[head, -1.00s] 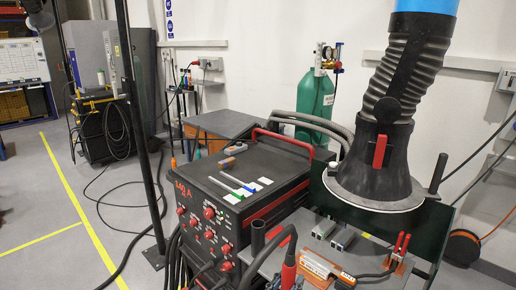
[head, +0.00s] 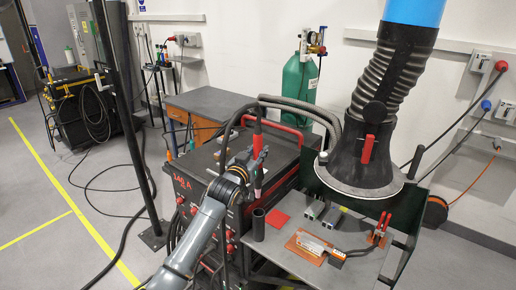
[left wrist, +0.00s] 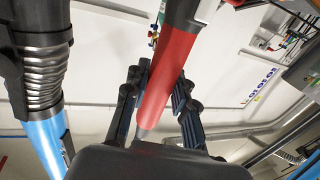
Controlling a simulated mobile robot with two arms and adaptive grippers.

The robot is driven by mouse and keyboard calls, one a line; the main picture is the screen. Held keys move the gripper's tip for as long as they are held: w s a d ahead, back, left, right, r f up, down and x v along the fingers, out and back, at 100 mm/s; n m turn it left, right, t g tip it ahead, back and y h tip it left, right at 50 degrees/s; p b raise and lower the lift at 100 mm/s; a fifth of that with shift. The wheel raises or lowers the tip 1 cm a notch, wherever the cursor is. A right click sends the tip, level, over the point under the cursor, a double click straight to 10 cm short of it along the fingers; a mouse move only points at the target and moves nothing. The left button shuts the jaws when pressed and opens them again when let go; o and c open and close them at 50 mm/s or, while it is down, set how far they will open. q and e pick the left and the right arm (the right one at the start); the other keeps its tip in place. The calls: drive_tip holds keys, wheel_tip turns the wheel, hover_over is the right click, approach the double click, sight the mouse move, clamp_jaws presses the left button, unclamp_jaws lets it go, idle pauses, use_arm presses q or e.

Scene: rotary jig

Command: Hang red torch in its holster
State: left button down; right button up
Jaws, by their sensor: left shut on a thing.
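The red torch (head: 257,132) is held above the left side of the welding table, roughly upright, with a black cable looping from its top. My left gripper (head: 258,158) is shut around it. In the left wrist view the red torch (left wrist: 170,72) runs between the gripper's fingers (left wrist: 157,100), its grey tip towards the palm. A dark open-topped tube (head: 258,224), seemingly the holster, stands empty at the table's left edge, below the torch and apart from it. My right gripper is not in view.
The welding table (head: 290,262) carries a red pad (head: 278,220), a copper-coloured plate with a clamp (head: 312,247), and red-handled tools (head: 380,228). A large extraction hood (head: 365,165) hangs over its right. The power source (head: 200,170) stands behind my arm.

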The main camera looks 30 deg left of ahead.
use_arm(q)
drive_tip(key=shift+w+d+r, duration=0.1)
drive_tip(key=shift+d+r, duration=0.05)
drive_tip(key=shift+r+p, duration=0.1)
drive_tip(key=shift+p, duration=0.2)
drive_tip(key=shift+f+b, duration=0.4)
drive_tip(key=shift+f, duration=0.05)
drive_tip(key=shift+f+b, duration=1.05)
drive_tip(key=shift+f, duration=0.6)
drive_tip(key=b, duration=0.3)
hover_over(258, 189)
drive_tip(key=w, duration=0.1)
drive_tip(key=shift+a+f, duration=0.2)
drive_tip(key=shift+f, duration=2.05)
drive_tip(key=shift+f+b, duration=1)
drive_tip(key=shift+f, duration=0.6)
drive_tip(key=shift+f+b, duration=0.85)
drive_tip(key=shift+f, duration=0.55)
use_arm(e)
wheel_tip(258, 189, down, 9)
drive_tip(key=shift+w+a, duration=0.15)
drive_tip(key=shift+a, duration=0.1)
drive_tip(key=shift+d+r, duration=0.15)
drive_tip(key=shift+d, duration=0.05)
